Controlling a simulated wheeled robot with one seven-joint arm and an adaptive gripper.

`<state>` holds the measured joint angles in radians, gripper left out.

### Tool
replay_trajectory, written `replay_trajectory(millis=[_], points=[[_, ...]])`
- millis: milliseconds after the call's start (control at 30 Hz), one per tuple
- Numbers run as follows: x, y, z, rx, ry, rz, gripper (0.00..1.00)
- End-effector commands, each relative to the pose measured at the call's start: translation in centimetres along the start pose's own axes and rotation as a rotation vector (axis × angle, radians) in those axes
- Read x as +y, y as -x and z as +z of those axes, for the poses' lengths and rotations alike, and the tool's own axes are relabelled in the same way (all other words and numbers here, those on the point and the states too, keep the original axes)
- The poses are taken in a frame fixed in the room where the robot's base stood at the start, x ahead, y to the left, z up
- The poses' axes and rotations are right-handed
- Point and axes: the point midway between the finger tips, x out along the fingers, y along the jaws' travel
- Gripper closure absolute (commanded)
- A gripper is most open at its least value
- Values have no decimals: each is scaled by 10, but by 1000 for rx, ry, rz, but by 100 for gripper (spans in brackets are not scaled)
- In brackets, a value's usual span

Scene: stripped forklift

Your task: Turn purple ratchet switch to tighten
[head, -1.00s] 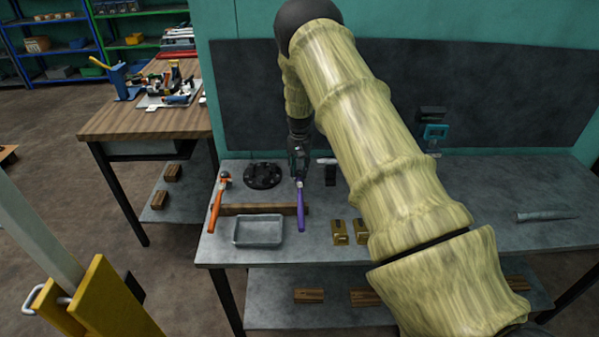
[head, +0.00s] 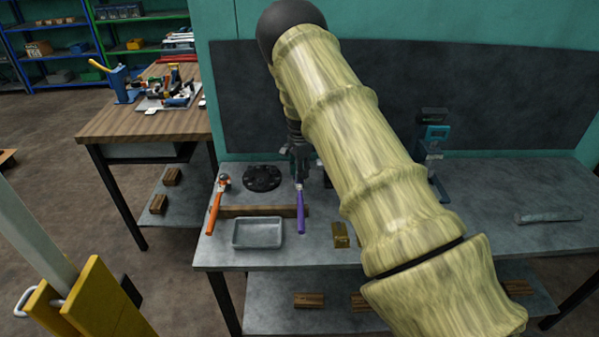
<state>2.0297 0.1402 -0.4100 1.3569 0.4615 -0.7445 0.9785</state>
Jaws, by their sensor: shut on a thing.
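The purple ratchet (head: 300,208) lies on the grey workbench with its handle toward the front edge, across the end of a wooden strip. My gripper (head: 299,176) points down from above at the ratchet's head end and is shut on it. The fingers hide the ratchet's head and its switch, so I cannot tell which way the switch is set. An orange ratchet (head: 217,204) lies to the left, apart from my gripper.
A black round flange (head: 262,178) and a grey metal tray (head: 257,233) lie between the ratchets. A brass block (head: 340,235) is right of the purple ratchet. A teal device (head: 435,140) stands at the back. The bench's right side is mostly clear.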

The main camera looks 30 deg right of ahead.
Motion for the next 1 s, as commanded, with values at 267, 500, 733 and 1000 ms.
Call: replay_trajectory(millis=[267, 500, 733, 1000], points=[[0, 0, 0, 0, -87, 0, 96], [0, 0, 0, 0, -106, 0, 96], [0, 0, 0, 0, -105, 0, 96], [0, 0, 0, 0, -104, 0, 49]])
